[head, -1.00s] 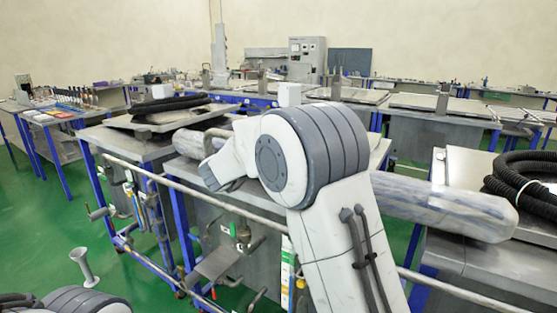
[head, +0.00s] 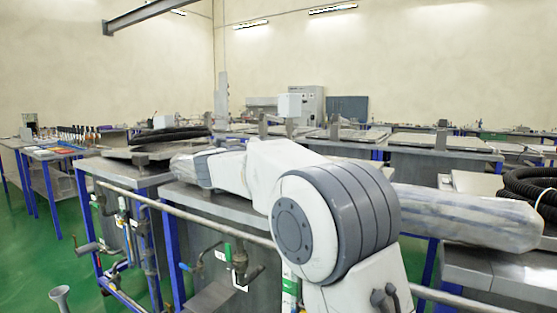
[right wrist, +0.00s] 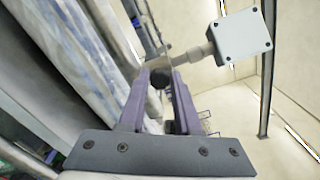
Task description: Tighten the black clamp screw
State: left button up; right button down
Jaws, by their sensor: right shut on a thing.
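In the right wrist view my right gripper (right wrist: 160,73) has its two purple fingers closed around a small dark round part, which looks like the black clamp screw (right wrist: 158,80). A second dark piece (right wrist: 168,126) shows lower between the fingers. The screw's thread and how far it is in cannot be seen. In the head view my right arm reaches up and left over the bench; its gripper cannot be made out there. My left gripper is not in view.
A pale grey box (right wrist: 240,35) on a stem is close beside the right fingertips. A pipe rail (head: 185,208) runs along the bench front. Black hoses (head: 530,188) lie at right.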

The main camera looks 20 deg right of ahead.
jog(key=shift+f+m, duration=0.15)
jog(key=shift+m, duration=0.15)
jog(key=c, duration=0.6)
grip_release()
jog(key=shift+s+a, duration=0.1)
jog(key=b+v, duration=0.1)
jog(key=v, duration=0.9)
